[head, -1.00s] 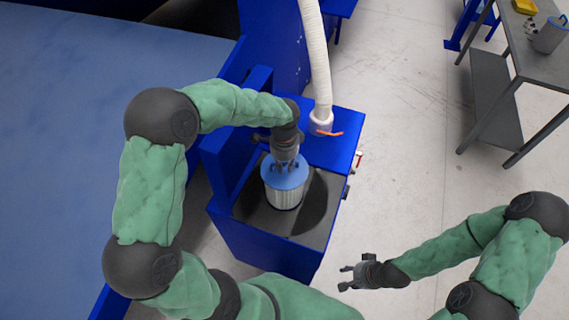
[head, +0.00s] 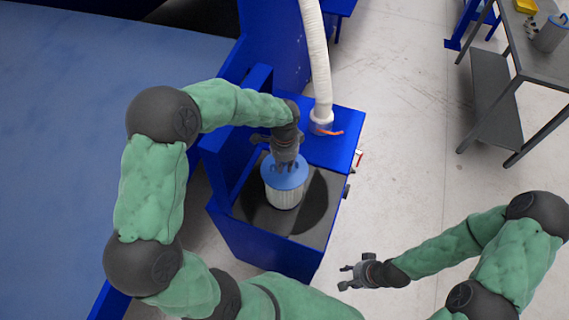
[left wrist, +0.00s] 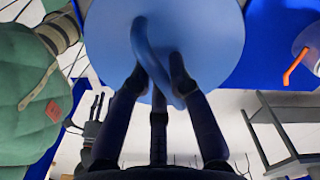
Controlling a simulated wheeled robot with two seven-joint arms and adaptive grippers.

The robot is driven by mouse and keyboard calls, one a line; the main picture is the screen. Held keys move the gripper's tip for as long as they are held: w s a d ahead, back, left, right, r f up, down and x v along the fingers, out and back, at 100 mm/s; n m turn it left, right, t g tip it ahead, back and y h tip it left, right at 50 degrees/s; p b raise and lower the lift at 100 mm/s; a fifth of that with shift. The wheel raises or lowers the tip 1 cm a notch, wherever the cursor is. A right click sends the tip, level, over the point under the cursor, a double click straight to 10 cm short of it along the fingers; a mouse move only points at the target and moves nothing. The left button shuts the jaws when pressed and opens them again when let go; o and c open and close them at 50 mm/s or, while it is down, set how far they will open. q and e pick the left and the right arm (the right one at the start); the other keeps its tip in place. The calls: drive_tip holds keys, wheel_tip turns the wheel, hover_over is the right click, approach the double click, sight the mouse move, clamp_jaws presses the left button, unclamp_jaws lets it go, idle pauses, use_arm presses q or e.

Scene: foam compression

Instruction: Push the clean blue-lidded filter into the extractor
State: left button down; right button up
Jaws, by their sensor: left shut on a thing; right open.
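The clean filter (head: 284,194) has a blue lid (head: 291,175) and a white pleated body. It stands upright over the dark round opening (head: 312,205) in the top of the blue extractor (head: 272,247). I cannot tell how far its lower end is inside. My left gripper (head: 284,164) is above the lid, shut on its handle. The left wrist view shows the fingers (left wrist: 160,85) around the curved blue handle (left wrist: 152,55), with the lid (left wrist: 205,30) filling the top. My right gripper (head: 350,277) is open and empty, to the right of the extractor.
A white hose (head: 317,60) joins the extractor's back part, beside an orange lever (head: 330,132). The raised blue cover (head: 232,150) stands at the opening's left. A grey table (head: 540,60) with a metal container (head: 551,34) is at the far right. The floor (head: 410,140) between is clear.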

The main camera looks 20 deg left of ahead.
use_arm(q)
drive_tip(key=shift+f+b, duration=2.45)
drive_tip(key=shift+f, duration=1.65)
drive_tip(key=shift+f+b, duration=1.85)
drive_tip(key=shift+f, duration=1.15)
drive_tip(key=shift+f+b, duration=0.5)
drive_tip(key=shift+f, duration=0.55)
drive_tip(key=c, duration=1.1)
unclamp_jaws()
